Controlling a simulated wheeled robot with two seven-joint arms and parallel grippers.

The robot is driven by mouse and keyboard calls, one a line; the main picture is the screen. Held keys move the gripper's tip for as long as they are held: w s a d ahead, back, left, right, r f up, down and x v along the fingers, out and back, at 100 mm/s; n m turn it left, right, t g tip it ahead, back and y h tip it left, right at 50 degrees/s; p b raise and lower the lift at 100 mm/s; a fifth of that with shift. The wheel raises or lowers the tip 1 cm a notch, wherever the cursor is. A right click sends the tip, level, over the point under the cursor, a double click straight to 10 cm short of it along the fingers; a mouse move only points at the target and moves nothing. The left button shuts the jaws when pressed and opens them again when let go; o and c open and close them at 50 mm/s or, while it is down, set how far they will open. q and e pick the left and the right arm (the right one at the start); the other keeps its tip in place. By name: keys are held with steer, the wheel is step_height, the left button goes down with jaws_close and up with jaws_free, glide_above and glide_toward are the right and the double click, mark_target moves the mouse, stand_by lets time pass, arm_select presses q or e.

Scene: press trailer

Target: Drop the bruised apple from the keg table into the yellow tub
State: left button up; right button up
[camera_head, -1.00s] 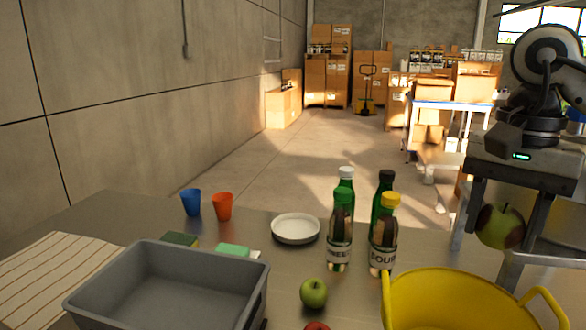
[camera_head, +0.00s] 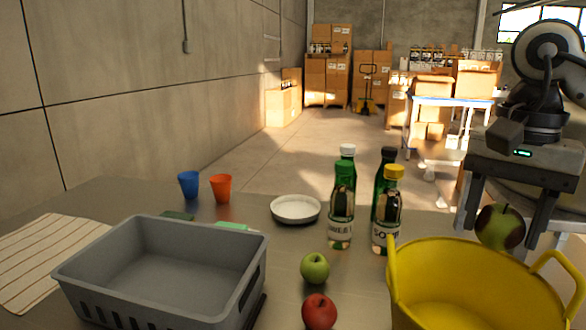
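My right gripper (camera_head: 502,212) is at the right, shut on the bruised apple (camera_head: 499,227), which is green with a dark brown patch. It holds the apple up between its two fingers, above and behind the rim of the yellow tub as seen from here. The yellow tub (camera_head: 470,262) stands at the front right of the table, with two raised handles; its inside shows no contents in the visible part. My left gripper is not in view.
A green apple (camera_head: 315,268) and a red apple (camera_head: 319,311) lie left of the tub. Several bottles (camera_head: 341,215) stand behind them. A grey crate (camera_head: 160,270), a white plate (camera_head: 295,209), a blue cup (camera_head: 189,184), an orange cup (camera_head: 221,188) and a striped cloth (camera_head: 45,255) are further left.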

steer(key=o, duration=0.3)
arm_select(q)
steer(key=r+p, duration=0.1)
steer(key=p, duration=0.2)
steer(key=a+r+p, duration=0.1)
steer(key=p, duration=0.3)
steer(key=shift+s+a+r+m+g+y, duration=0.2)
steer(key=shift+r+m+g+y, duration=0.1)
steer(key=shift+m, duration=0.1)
arm_select(e)
step_height(320, 180, up, 16)
